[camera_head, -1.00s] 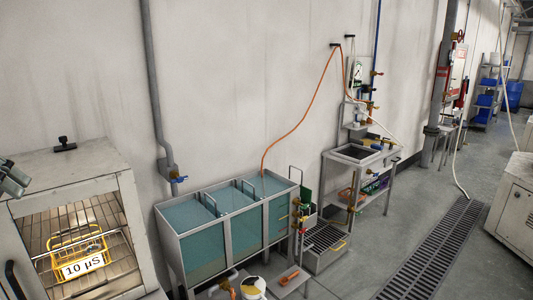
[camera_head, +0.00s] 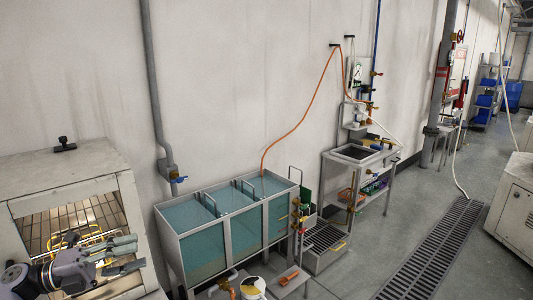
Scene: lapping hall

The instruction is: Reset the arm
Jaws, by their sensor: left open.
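My left gripper (camera_head: 122,255) is in the lower left, in front of the open oven-like cabinet (camera_head: 62,182). Its fingers point right and stand apart, with nothing seen between them. A yellow wire basket (camera_head: 74,236) sits on the wire rack inside the cabinet, partly hidden behind my gripper. The basket's label is hidden now. My right gripper is not in view.
A three-part tank of teal liquid (camera_head: 233,240) stands right of the cabinet. Beyond it are a metal sink stand (camera_head: 357,154) and an orange hose (camera_head: 304,115). A floor grate (camera_head: 432,250) runs along the open floor. A grey cabinet (camera_head: 513,210) stands at right.

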